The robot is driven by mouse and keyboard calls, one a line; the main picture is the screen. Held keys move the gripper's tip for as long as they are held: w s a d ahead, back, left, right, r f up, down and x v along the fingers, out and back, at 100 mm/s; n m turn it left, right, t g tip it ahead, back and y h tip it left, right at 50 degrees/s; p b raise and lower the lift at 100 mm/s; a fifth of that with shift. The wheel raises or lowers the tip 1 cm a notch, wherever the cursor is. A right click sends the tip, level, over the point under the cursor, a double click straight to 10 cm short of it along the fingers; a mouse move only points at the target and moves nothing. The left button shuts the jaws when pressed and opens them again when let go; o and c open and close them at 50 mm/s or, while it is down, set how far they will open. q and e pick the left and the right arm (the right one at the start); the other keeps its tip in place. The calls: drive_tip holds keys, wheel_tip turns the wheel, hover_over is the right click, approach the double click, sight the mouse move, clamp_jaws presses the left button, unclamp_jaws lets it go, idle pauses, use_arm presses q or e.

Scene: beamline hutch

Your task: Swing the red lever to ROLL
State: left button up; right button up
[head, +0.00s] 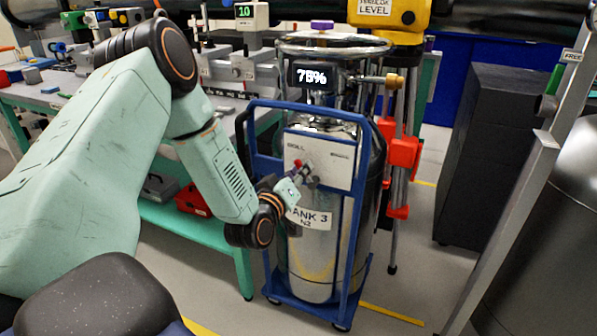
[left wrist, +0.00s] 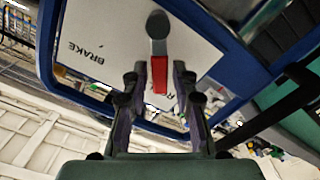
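The red lever (left wrist: 159,75) hangs from a grey round hub (left wrist: 158,25) on a white panel (left wrist: 110,30). Its red end lies close to a partly hidden label starting with R; the BRAKE label is off to the left in this view. In the head view, the lever's red end (head: 298,163) shows just below the ROLL label on the panel (head: 335,172). My left gripper (left wrist: 158,70) is open, with one finger on each side of the red part and small gaps visible. In the head view my left gripper (head: 300,176) is at the panel. My right gripper is not seen.
The panel is on a blue trolley frame (head: 353,245) carrying a steel tank (head: 310,262) marked TANK 3 N2. A 75% display (head: 311,75) sits above. A red and yellow tripod (head: 403,152) stands close behind right. A green bench (head: 195,225) stands on the left.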

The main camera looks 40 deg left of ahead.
use_arm(q)
drive_tip(key=shift+o, duration=0.7)
drive_tip(key=v, duration=1.2)
drive_tip(key=shift+r, duration=0.1)
